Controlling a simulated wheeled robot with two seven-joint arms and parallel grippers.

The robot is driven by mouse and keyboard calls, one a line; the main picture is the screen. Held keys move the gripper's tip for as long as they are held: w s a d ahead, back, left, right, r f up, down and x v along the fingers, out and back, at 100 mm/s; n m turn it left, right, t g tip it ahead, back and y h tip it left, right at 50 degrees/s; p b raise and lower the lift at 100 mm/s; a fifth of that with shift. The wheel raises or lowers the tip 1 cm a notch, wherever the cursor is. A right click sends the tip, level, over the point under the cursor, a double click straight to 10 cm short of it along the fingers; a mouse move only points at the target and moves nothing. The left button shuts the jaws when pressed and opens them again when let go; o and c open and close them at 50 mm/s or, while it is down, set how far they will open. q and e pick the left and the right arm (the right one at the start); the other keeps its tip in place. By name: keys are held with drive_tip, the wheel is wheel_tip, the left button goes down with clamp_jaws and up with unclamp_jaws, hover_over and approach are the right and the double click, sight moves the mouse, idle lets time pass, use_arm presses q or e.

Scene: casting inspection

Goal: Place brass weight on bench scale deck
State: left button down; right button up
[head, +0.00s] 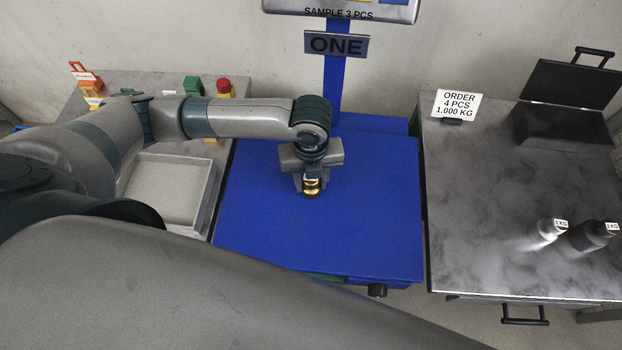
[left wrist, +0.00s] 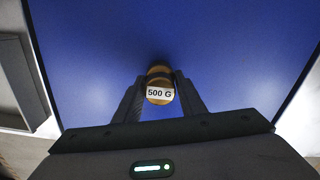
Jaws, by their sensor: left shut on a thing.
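The brass weight (head: 312,184) is a small gold-coloured piece held between the fingers of my left gripper (head: 311,180). In the left wrist view the weight (left wrist: 159,77) shows a white "500 G" label, and the fingertips of my left gripper (left wrist: 160,90) close on it from both sides. The bench scale deck (head: 375,215) is a blue square plate. The weight is over the deck, near its middle; I cannot tell whether it touches the surface. My right gripper is not seen.
A grey tray (head: 165,191) lies on the left table. The right table (head: 480,240) bears an order sign (head: 456,105), an open black case (head: 563,126), a silver weight (head: 545,233) and a dark weight (head: 593,236). A blue post (head: 336,85) rises behind the deck.

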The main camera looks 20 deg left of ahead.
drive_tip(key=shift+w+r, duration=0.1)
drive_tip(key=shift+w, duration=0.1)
use_arm(q)
drive_tip(key=c, duration=1.1)
unclamp_jaws()
drive_tip(key=shift+f, duration=0.1)
drive_tip(key=shift+r, duration=0.65)
wheel_tip(320, 180, up, 7)
drive_tip(key=shift+f, duration=0.1)
wheel_tip(320, 180, up, 4)
drive_tip(key=shift+r+p, duration=0.1)
drive_tip(key=shift+p, duration=0.25)
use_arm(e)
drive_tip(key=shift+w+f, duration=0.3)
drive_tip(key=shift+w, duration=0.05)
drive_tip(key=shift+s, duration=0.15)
